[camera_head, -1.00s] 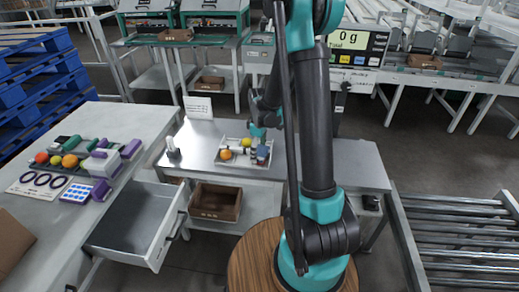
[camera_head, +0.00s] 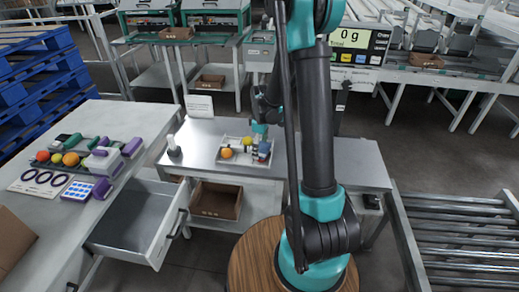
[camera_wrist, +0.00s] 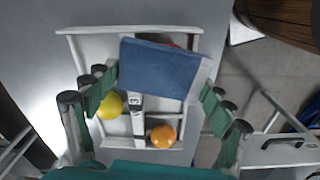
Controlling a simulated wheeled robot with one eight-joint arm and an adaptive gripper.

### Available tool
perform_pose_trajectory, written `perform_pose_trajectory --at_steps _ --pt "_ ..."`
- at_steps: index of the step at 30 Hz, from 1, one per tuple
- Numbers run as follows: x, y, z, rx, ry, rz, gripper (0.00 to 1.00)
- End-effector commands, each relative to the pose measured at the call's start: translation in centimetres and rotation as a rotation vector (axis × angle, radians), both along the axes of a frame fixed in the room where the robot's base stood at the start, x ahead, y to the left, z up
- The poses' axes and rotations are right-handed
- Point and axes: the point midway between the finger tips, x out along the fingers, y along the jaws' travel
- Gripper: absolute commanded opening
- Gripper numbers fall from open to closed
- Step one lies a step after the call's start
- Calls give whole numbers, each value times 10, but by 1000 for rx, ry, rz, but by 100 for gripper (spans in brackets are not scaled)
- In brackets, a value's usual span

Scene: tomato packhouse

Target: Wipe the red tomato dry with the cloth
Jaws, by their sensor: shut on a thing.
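My gripper (camera_wrist: 160,92) is shut on a folded blue cloth (camera_wrist: 160,70), which spans between its green fingers. The cloth is over the upper part of a white divided tray (camera_wrist: 70,45). A sliver of the red tomato (camera_wrist: 170,45) shows at the cloth's far edge; the cloth hides the rest, and I cannot tell whether they touch. In the head view, my gripper (camera_head: 260,133) is low over the tray's right side, with the blue cloth (camera_head: 264,147) beneath it.
A yellow fruit (camera_wrist: 110,105) and an orange fruit (camera_wrist: 162,136) lie in the tray's near compartments. A small white stand (camera_head: 174,147) is at the table's left. An open drawer (camera_head: 135,220) juts from the left bench. The table's right side is clear.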

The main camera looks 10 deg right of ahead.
Motion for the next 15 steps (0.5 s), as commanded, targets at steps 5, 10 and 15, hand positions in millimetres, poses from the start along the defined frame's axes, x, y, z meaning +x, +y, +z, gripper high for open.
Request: perform_pose_trajectory --at_steps 5,10,15 --pt "6 -4 0 0 1 0 36" --pt "7 -4 0 0 1 1 35" --pt "7 -4 0 0 1 1 35"
